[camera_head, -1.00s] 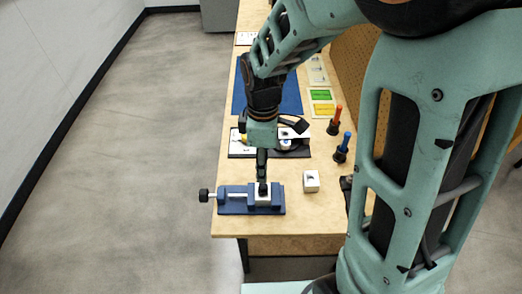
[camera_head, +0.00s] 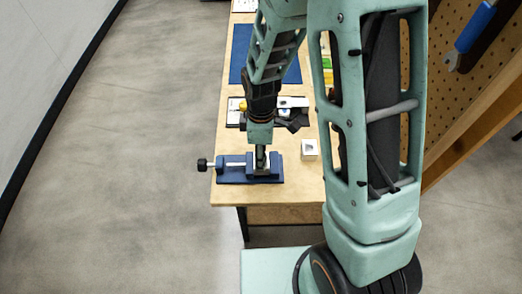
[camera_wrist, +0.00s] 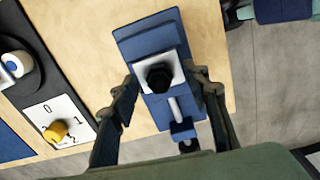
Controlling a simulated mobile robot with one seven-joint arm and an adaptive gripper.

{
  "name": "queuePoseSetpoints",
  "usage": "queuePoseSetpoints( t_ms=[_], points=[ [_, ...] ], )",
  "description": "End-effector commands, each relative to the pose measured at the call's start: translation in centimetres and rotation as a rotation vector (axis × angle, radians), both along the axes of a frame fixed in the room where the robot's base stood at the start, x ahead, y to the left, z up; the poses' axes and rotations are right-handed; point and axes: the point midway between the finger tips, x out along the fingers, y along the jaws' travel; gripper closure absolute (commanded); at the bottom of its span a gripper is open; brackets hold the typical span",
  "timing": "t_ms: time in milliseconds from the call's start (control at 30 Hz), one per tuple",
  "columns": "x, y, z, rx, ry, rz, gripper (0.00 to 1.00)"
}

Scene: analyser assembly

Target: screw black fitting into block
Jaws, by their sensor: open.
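A blue vise (camera_head: 235,178) sits at the near end of the bench and also shows in the wrist view (camera_wrist: 145,38). A white block (camera_wrist: 140,65) is in the vise. The black fitting (camera_wrist: 159,78) is on top of the block, seen from above; how deep it sits cannot be told. My gripper (camera_head: 261,163) points down over the vise. In the wrist view my gripper (camera_wrist: 160,85) is open, one finger on each side of the block and fitting, apart from the fitting. In the head view the fingers mostly hide block and fitting.
Another white block (camera_head: 309,150) stands on the bench right of the vise. Behind lies a dark panel with a yellow knob (camera_wrist: 56,131). A blue mat (camera_head: 238,68) is farther back. A pegboard (camera_head: 480,90) stands at right. The vise's screw handle (camera_head: 203,164) overhangs the bench's left edge.

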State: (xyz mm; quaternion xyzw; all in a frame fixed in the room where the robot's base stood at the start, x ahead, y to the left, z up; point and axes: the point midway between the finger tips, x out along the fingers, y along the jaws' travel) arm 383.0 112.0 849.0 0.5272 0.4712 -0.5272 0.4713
Motion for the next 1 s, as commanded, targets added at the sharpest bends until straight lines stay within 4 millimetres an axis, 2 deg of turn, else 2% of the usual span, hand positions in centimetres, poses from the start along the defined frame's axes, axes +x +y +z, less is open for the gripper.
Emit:
queuePoseSetpoints(
  t_ms=[133, 500, 667, 900, 1000],
  points=[
    [-0.01, 0.0, 0.01, 0.0, 0.0, 0.0, 0.59],
    [-0.03, 0.01, 0.03, 0.0, 0.001, 0.0, 1.0],
    [-0.04, 0.02, -0.02, 0.0, 0.001, -0.045, 1.0],
    [-0.05, 0.03, -0.03, -0.001, 0.002, -0.296, 1.0],
    [-0.05, 0.02, -0.02, -0.001, 0.002, -0.346, 1.0]
  ],
)
